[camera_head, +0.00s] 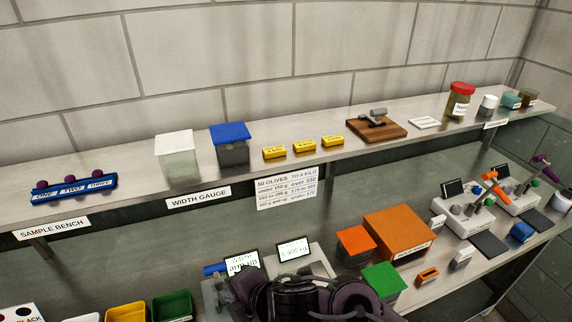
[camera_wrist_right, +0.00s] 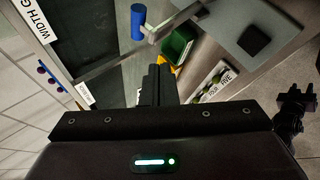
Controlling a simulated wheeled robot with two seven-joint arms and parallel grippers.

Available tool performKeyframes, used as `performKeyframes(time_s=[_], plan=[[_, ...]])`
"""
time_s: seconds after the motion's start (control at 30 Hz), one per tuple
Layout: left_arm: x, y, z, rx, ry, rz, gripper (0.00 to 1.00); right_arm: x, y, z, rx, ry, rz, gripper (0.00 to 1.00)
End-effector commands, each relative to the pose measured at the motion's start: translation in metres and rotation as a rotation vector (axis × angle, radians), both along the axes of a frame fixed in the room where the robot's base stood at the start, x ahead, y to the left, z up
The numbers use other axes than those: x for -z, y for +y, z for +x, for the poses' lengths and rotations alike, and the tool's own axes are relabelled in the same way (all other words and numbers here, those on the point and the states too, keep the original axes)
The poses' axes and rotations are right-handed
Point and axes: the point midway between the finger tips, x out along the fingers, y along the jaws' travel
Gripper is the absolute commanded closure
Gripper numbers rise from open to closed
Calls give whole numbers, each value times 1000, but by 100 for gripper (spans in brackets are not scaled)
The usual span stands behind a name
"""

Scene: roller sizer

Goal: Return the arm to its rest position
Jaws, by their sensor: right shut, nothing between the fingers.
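My right arm's dark gripper (camera_head: 243,286) shows at the bottom centre of the head view, in front of the lower bench and partly cut off by the frame. In the right wrist view its fingers (camera_wrist_right: 158,84) are together with nothing between them. A dark shape at the right edge of the right wrist view (camera_wrist_right: 295,105) looks like my left gripper; its jaws are too small and dark to read. The left gripper does not show clearly in the head view.
A shelf (camera_head: 120,190) holds a blue rack (camera_head: 75,190), lidded tubs, yellow blocks (camera_head: 274,152) and a wooden board (camera_head: 388,132). Below, the bench carries an orange box (camera_head: 398,238), a green box (camera_head: 383,280), small displays (camera_head: 292,249), and yellow and green bins (camera_head: 172,306) close to the right gripper's left.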

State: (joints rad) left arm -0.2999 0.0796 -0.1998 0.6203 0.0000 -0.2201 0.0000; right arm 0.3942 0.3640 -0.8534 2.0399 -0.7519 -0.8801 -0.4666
Motion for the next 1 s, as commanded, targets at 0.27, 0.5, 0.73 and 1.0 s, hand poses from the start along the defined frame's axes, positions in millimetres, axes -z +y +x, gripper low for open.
performKeyframes(time_s=[0.27,0.5,0.73,1.0], plan=[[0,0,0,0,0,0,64,-4,-107,13,837,415,338,100],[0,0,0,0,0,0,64,31,-209,-22,1395,686,441,100],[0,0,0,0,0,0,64,53,-270,-68,1749,836,469,100],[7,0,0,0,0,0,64,105,-296,-88,1936,910,457,100]])
